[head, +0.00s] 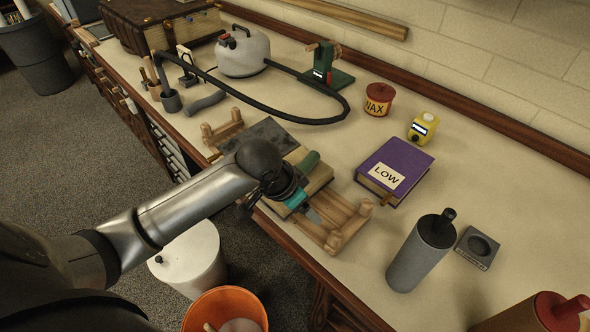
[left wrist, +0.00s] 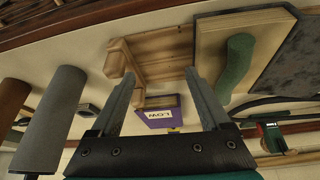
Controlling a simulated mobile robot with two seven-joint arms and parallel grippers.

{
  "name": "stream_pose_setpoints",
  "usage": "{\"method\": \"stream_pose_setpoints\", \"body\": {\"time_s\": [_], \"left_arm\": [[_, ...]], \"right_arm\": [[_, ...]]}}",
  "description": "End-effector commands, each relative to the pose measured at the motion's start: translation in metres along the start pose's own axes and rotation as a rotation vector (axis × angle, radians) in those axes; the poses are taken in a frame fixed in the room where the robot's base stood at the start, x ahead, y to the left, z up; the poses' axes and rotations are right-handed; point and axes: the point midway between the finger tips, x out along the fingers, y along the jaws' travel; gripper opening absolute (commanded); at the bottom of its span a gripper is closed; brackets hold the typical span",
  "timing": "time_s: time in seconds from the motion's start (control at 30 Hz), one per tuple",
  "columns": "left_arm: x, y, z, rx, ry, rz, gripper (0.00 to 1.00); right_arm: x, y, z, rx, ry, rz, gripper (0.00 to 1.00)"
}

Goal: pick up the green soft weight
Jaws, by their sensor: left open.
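The green soft weight (head: 309,162) lies on the open book (head: 268,132), partly hidden behind my left arm in the head view. In the left wrist view the weight (left wrist: 237,65) is a rounded green roll, right of the fingers, on the book (left wrist: 209,45). My left gripper (head: 313,213) is over the near side of the wooden cradle (head: 338,240), beside the weight. Its fingers (left wrist: 163,80) are apart with nothing held between them; they are apart from the weight. My right gripper is not in view.
A purple book marked LOW (head: 397,168) lies right of the cradle. A grey bottle (head: 417,262), red wax pot (head: 379,98), yellow device (head: 423,128) and black hose (head: 290,119) are around. An orange bucket (head: 226,308) and white bin (head: 190,260) stand below the bench edge.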

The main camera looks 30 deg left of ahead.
Motion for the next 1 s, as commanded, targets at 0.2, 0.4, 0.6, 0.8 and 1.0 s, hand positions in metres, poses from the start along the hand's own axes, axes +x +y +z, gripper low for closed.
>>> {"method": "stream_pose_setpoints", "body": {"time_s": [0.2, 0.4, 0.6, 0.8, 1.0], "left_arm": [[-0.048, -0.060, -0.041, -0.015, -0.019, -0.039, 0.80], [-0.085, -0.096, -0.057, -0.068, -0.032, -0.058, 0.80], [-0.092, -0.108, -0.061, -0.094, -0.036, -0.061, 0.80], [-0.055, -0.110, -0.059, -0.096, -0.036, -0.058, 0.80], [-0.015, -0.113, -0.058, -0.094, -0.034, -0.060, 0.80]], "right_arm": [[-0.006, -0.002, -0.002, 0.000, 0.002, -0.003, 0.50], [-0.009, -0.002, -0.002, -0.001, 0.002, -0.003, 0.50], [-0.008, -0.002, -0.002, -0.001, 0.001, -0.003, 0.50], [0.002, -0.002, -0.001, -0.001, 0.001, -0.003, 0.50], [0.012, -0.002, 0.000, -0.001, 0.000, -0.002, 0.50]]}}
